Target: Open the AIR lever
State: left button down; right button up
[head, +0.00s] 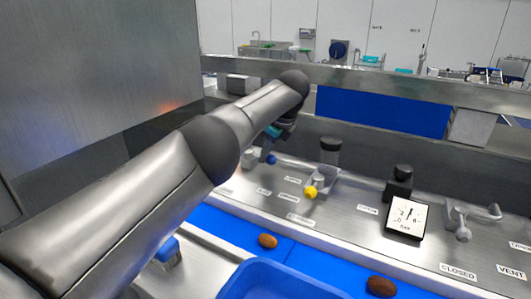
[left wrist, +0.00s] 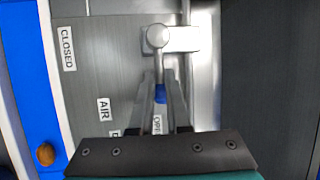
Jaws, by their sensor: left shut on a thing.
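The AIR lever (left wrist: 158,65) shows in the left wrist view as a metal arm on a round pivot, with a blue knob (left wrist: 160,95) at its end. My left gripper (left wrist: 161,88) is shut on the lever near this knob. The lever points from its pivot down the picture, toward the partly hidden OPEN label (left wrist: 157,124). The AIR label (left wrist: 103,109) and CLOSED label (left wrist: 68,47) lie to the left. In the head view the blue knob (head: 271,158) shows just past my left arm, which hides much of the gripper. My right gripper is out of view.
A yellow-knobbed lever (head: 311,190) stands right of the AIR lever. Farther right are a square gauge (head: 406,216) and another lever (head: 464,227) near the VENT label (head: 511,273). Brown dates (head: 268,240) lie on the blue strip in front, by a blue tray (head: 262,271).

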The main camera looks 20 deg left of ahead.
pick_arm(q)
jog(key=shift+s+d+f, duration=0.1)
jog(key=shift+d+f, duration=0.15)
jog(key=shift+f, duration=0.1)
jog(key=c, duration=0.9)
grip_release()
jog(key=shift+r, duration=0.1)
jog(key=shift+o, duration=0.2)
jog(key=shift+r, duration=0.1)
jog(key=b+v, duration=0.2)
jog(key=v, duration=1.3)
jog(key=shift+r, duration=0.15)
